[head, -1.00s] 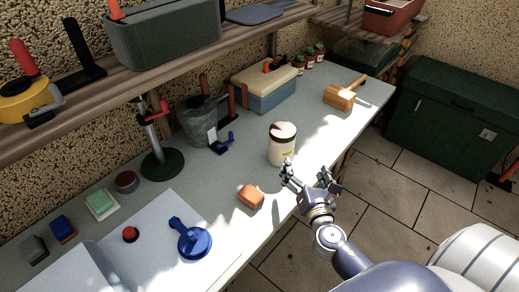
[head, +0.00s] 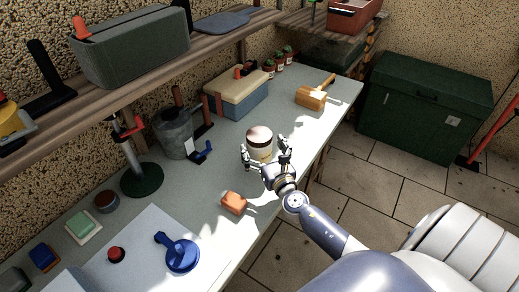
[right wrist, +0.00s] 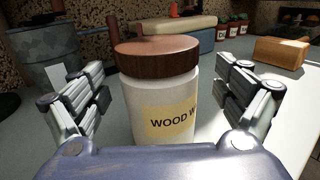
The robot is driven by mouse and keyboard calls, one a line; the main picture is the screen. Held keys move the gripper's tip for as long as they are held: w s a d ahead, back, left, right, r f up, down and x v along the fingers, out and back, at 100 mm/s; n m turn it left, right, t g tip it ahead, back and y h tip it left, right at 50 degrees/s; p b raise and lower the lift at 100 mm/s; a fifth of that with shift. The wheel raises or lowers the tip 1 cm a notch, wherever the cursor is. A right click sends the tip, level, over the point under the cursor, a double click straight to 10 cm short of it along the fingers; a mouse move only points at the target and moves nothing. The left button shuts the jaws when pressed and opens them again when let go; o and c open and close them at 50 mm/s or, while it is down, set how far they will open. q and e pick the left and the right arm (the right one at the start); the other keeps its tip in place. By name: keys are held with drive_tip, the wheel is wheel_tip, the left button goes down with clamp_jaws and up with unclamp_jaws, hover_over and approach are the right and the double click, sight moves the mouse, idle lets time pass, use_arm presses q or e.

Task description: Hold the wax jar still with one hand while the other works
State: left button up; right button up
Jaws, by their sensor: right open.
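The wax jar (head: 260,141) stands upright on the workbench. It is white with a brown lid, and in the right wrist view the jar (right wrist: 160,100) shows a yellow label reading "WOOD W", the rest cut off. My right gripper (head: 266,153) is open, with one finger on each side of the jar. In the right wrist view its fingers (right wrist: 163,98) stand apart from the jar, with a gap on both sides. My left gripper is not in view.
An orange-brown block (head: 233,203) lies on the workbench (head: 210,222) in front of the jar. A metal bucket (head: 174,135), a blue box with a cream lid (head: 236,97) and a wooden mallet (head: 312,98) stand farther back. A shelf (head: 150,65) overhangs the bench's wall side.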

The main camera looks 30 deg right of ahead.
sight(260, 135)
drive_tip(key=shift+x, duration=1.35)
drive_tip(key=shift+a, duration=0.1)
drive_tip(key=c, duration=1.4)
drive_tip(key=shift+r, duration=0.15)
wheel_tip(260, 135, up, 3)
drive_tip(key=shift+r+p, duration=0.1)
drive_tip(key=shift+p, duration=1)
drive_tip(key=shift+s+r, duration=0.15)
drive_tip(key=shift+s, duration=0.15)
drive_tip(key=r+b+v, duration=0.1)
drive_tip(key=b+v, duration=0.1)
drive_tip(key=v, duration=1.3)
drive_tip(key=shift+s+a+r, duration=0.2)
drive_tip(key=shift+r, duration=0.05)
